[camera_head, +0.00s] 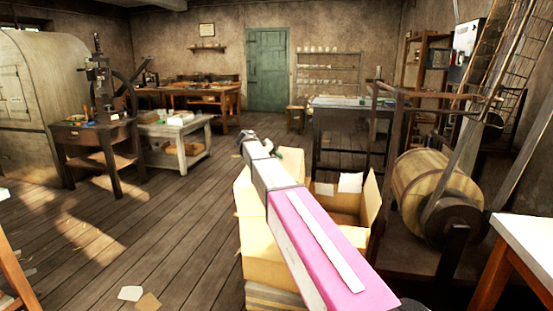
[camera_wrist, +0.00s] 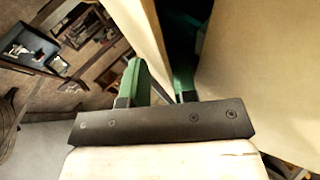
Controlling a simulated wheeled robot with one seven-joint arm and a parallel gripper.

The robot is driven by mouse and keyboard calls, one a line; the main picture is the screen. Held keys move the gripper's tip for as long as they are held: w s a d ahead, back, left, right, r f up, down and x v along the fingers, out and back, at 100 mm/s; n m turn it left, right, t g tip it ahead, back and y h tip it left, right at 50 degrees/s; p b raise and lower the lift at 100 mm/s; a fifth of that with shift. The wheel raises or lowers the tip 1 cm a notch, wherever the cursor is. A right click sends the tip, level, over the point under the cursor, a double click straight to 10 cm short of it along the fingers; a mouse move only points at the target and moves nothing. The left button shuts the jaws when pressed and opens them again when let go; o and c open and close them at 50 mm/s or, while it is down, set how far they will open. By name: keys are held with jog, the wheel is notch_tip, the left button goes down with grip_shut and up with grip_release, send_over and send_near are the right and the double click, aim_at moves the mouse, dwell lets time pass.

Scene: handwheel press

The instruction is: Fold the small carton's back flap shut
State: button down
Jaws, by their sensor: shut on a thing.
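A tan cardboard carton (camera_head: 262,250) stands behind my pink-and-white arm in the head view, which hides much of it. Upright panels or flaps show left of the arm, and an open flap (camera_head: 371,205) stands at the right. In the wrist view, my gripper (camera_wrist: 160,78) has its green fingers on either side of a thin tan cardboard flap (camera_wrist: 142,28) and is shut on it. A wide cardboard panel (camera_wrist: 262,75) fills the right side of that view. I cannot tell from these views which flap is held. The fingertips are not clearly seen in the head view.
A wooden drum (camera_head: 428,185) on a frame stands right of the carton. A white-topped table (camera_head: 528,235) is at the near right. A dark workbench (camera_head: 340,108) stands behind. The plank floor (camera_head: 150,225) at left is mostly clear, with paper scraps.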

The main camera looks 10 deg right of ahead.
jog(key=shift+f, duration=0.15)
jog(key=c, duration=1.3)
grip_release()
jog(key=shift+d, duration=0.1)
jog(key=v, duration=1.1)
